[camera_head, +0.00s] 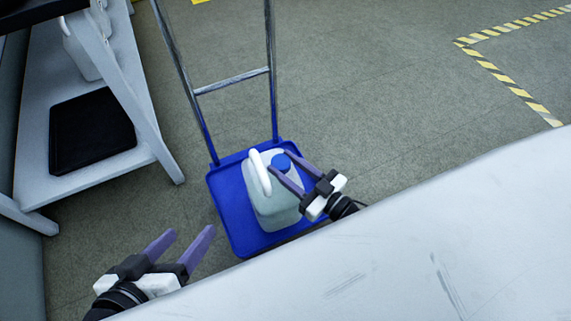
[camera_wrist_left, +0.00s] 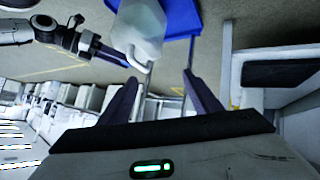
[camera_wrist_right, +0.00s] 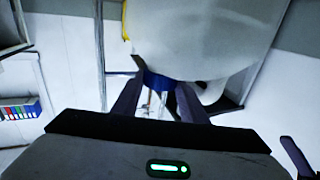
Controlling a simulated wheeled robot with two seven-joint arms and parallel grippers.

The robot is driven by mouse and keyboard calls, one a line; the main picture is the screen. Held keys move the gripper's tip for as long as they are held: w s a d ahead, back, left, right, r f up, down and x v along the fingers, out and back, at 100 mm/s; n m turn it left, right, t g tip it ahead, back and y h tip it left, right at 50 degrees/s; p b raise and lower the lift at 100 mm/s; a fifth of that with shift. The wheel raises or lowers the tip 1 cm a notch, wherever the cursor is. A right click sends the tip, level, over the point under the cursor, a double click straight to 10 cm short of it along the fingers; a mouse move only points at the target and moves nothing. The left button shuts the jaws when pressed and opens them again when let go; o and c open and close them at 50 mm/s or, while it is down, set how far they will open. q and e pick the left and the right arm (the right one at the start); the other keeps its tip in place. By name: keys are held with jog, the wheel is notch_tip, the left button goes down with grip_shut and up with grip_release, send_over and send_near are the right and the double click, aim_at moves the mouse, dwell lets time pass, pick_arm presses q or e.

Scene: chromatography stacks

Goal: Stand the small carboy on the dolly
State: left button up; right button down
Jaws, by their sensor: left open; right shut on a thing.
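The small carboy (camera_head: 277,208), whitish and translucent with a white handle and a blue cap (camera_head: 281,162), appears upright over the blue platform of the dolly (camera_head: 229,202). I cannot tell whether its base touches the platform. My right gripper (camera_head: 279,160) is shut on the blue cap. In the right wrist view the cap (camera_wrist_right: 158,80) sits between the fingers, with the carboy body (camera_wrist_right: 200,40) beyond. My left gripper (camera_head: 191,231) is open and empty, to the left of the dolly. The carboy (camera_wrist_left: 138,32) also shows in the left wrist view.
A white shelf unit (camera_head: 45,180) stands at the left, with a black tray (camera_head: 91,134) on it. The dolly's metal push handle (camera_head: 232,81) rises at the far side. A white surface (camera_head: 400,260) fills the lower right. Grey floor with striped tape (camera_head: 507,80) is clear beyond.

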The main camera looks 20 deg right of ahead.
aim_at(286, 174)
jog(key=shift+w+f+b, duration=0.25)
jog(key=shift+f+b, duration=0.9)
jog(key=shift+f, duration=0.3)
pick_arm(q)
jog(key=shift+w+d+r+t+h, duration=0.1)
jog(key=shift+d+r+t+h, duration=0.15)
jog(key=shift+r, duration=0.35)
jog(key=shift+w+d+r+t+h, duration=0.15)
jog(key=shift+d+r+h, duration=0.2)
jog(key=shift+r, duration=0.2)
pick_arm(e)
jog(key=c, duration=1.5)
grip_release()
jog(key=shift+s+f, duration=0.25)
jog(key=shift+f, duration=0.2)
jog(key=o, duration=0.4)
pick_arm(q)
jog(key=shift+s+f, duration=0.1)
jog(key=shift+s, duration=0.05)
jog(key=shift+f, duration=0.1)
pick_arm(e)
jog(key=shift+r, duration=0.1)
